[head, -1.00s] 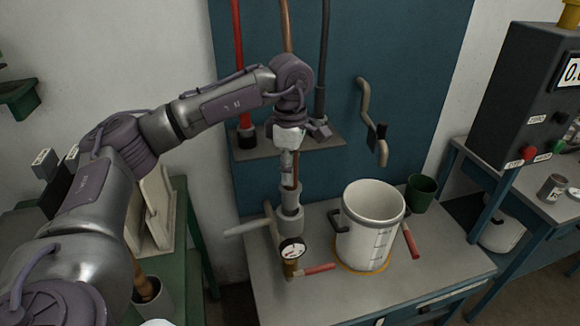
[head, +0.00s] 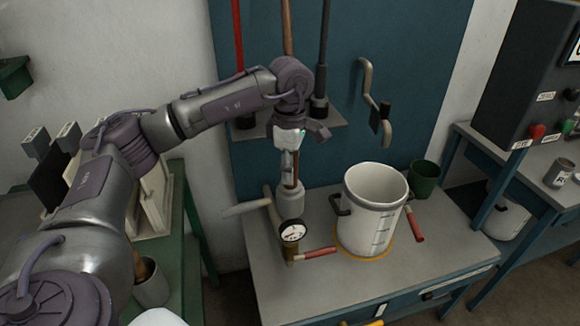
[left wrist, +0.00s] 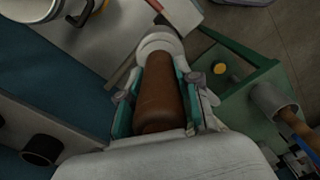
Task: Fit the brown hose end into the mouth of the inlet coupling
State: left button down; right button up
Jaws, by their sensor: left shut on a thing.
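My left gripper (head: 291,165) is shut around the brown hose (head: 295,174), just above the bench at the blue panel. In the left wrist view the brown hose (left wrist: 160,97) lies between the fingers of the gripper (left wrist: 157,80). The hose points down at the pale grey inlet coupling (head: 288,206), which stands upright on the bench. The coupling also shows beyond the hose in the left wrist view (left wrist: 160,42). The hose's lower end meets the coupling's top in the picture; I cannot tell whether it is inside the mouth. My right gripper is out of view.
A pressure gauge (head: 293,232) and a red-handled valve (head: 320,252) sit beside the coupling. A white pot (head: 368,225) stands to the right, a green cup (head: 424,178) behind it.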

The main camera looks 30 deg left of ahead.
pick_arm(q)
jog(key=shift+f, duration=0.1)
jog(key=c, duration=0.7)
grip_release()
notch_tip(320, 180, up, 12)
dwell(0.5)
